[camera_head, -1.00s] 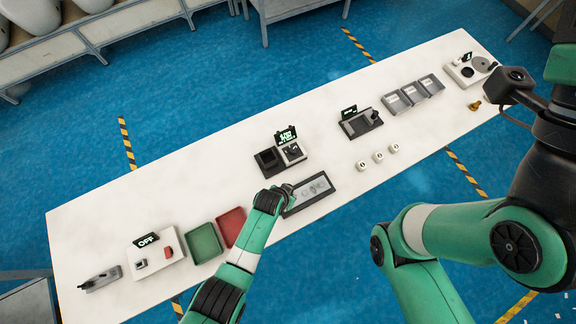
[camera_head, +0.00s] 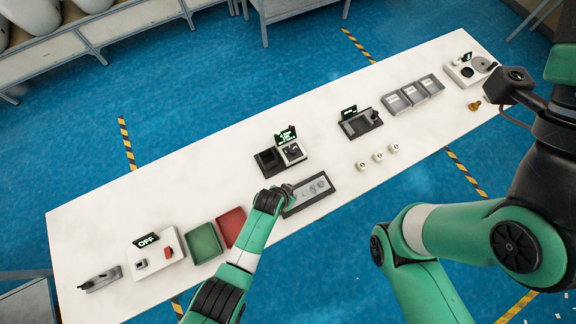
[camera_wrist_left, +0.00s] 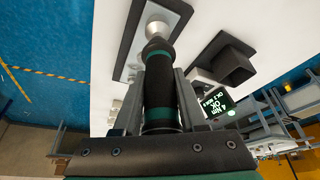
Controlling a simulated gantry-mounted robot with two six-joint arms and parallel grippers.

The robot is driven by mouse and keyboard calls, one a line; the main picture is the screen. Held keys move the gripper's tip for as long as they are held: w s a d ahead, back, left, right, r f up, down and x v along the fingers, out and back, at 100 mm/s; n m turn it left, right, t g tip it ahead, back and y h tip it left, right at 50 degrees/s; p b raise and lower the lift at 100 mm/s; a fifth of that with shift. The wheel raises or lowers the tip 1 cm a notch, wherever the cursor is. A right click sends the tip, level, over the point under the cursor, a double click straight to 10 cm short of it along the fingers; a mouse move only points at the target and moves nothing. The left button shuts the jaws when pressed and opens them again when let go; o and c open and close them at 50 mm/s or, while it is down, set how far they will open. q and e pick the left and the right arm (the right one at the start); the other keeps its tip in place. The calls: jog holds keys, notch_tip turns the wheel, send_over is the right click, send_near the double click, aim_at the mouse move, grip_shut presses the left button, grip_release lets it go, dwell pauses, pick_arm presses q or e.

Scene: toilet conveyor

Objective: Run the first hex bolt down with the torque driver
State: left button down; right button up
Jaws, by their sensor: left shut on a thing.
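My left gripper (camera_wrist_left: 160,115) is shut on the torque driver (camera_wrist_left: 158,80), a black handle with green rings. In the left wrist view the driver's nose points at a round silver fitting (camera_wrist_left: 157,27) on the grey plate of a dark-framed tray. The nose hides the bolt under it, so I cannot tell how deep it sits. In the head view the left gripper (camera_head: 285,193) is at the left end of the dark-framed tray (camera_head: 318,206), which holds several round silver pieces. The driver's display (camera_wrist_left: 212,104) appears to read "4 Nm OK". My right gripper is out of view.
A black holder with the display (camera_head: 285,134) stands just behind the tray. Green (camera_head: 204,243) and red (camera_head: 233,225) bins lie to the left. Small white blocks (camera_head: 378,157) lie to the right. The white table (camera_head: 200,170) is clear behind the bins.

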pick_arm(q)
jog(key=shift+s+a+f, duration=0.1)
jog(key=shift+f, duration=0.05)
jog(key=shift+r, duration=0.2)
dwell(0.6)
notch_tip(320, 180, up, 5)
jog(key=p, duration=0.5)
jog(key=shift+r, duration=0.1)
